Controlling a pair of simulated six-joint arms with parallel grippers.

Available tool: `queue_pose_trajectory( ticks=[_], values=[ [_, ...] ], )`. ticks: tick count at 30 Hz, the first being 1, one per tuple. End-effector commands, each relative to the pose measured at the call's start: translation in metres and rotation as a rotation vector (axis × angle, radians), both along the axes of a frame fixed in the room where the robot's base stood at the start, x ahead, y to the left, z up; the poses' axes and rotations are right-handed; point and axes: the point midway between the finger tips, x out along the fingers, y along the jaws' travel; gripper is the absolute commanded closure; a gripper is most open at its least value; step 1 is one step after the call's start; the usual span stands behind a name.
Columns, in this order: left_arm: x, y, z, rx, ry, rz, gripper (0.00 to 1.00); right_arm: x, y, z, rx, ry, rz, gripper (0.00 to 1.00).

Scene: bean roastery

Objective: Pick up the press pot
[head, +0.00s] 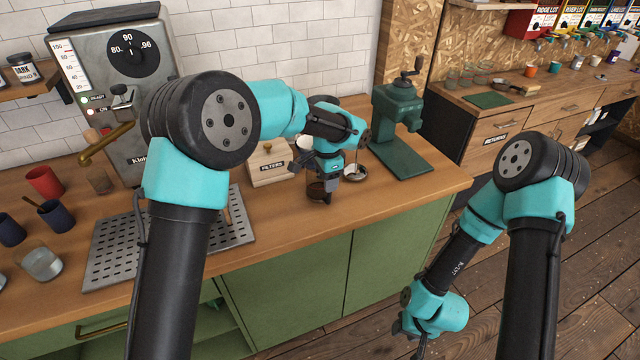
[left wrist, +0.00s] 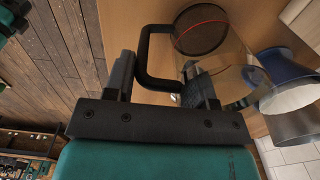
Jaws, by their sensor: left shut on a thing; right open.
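The press pot (head: 317,190) stands on the wooden counter in the head view, mostly hidden behind my left gripper. In the left wrist view its clear glass body (left wrist: 228,62) has a dark round end with a red line, and its black handle (left wrist: 142,50) passes between my fingers. My left gripper (head: 322,180) is shut on that handle; its fingers also show in the left wrist view (left wrist: 160,82). I cannot tell whether the pot touches the counter. My right gripper (head: 412,328) is open and empty, low in front of the counter, above the floor.
A wooden filters box (head: 268,165) stands left of the pot, a green grinder (head: 398,115) right of it. A small metal dish (head: 354,173) lies close by. The metal drip tray (head: 120,240) and several cups are further left. The counter's front edge is near the pot.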

Motion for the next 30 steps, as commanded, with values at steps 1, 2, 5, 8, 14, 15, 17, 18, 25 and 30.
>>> queue_pose_trajectory(
  ticks=[1,2,5,8,14,15,17,18,25,30],
  values=[
    [0.000,0.000,0.000,0.000,0.000,0.000,0.89,0.000,0.000,0.000,0.000,0.000,0.000,0.57],
    [0.000,0.000,0.000,0.000,0.000,0.000,0.92,0.000,0.000,0.000,0.000,0.000,0.000,0.57],
    [0.000,0.000,0.001,0.000,-0.001,0.000,0.93,0.000,0.000,0.000,0.000,0.000,0.000,0.57],
    [0.000,0.000,0.001,0.000,-0.001,0.000,0.93,0.000,0.000,0.000,0.000,0.000,0.000,0.57],
    [0.000,0.000,0.005,-0.001,-0.003,0.000,0.93,0.000,0.000,0.000,0.000,0.000,0.000,0.57],
    [0.000,0.000,0.008,-0.001,-0.003,0.000,0.93,0.000,0.000,0.000,0.000,0.000,0.000,0.57],
    [0.000,-0.001,0.012,-0.001,-0.003,0.000,0.93,0.000,0.000,0.000,0.000,0.000,0.000,0.57],
    [0.000,0.000,0.016,-0.001,-0.003,0.000,0.93,0.000,0.000,0.000,0.000,0.000,0.000,0.57],
    [-0.001,0.000,0.038,-0.001,-0.002,-0.001,0.93,0.000,0.000,0.000,0.000,0.000,0.000,0.57],
    [-0.020,0.000,0.038,0.000,-0.001,-0.002,0.93,0.000,0.000,0.000,0.000,0.000,0.000,0.57]
  ],
)
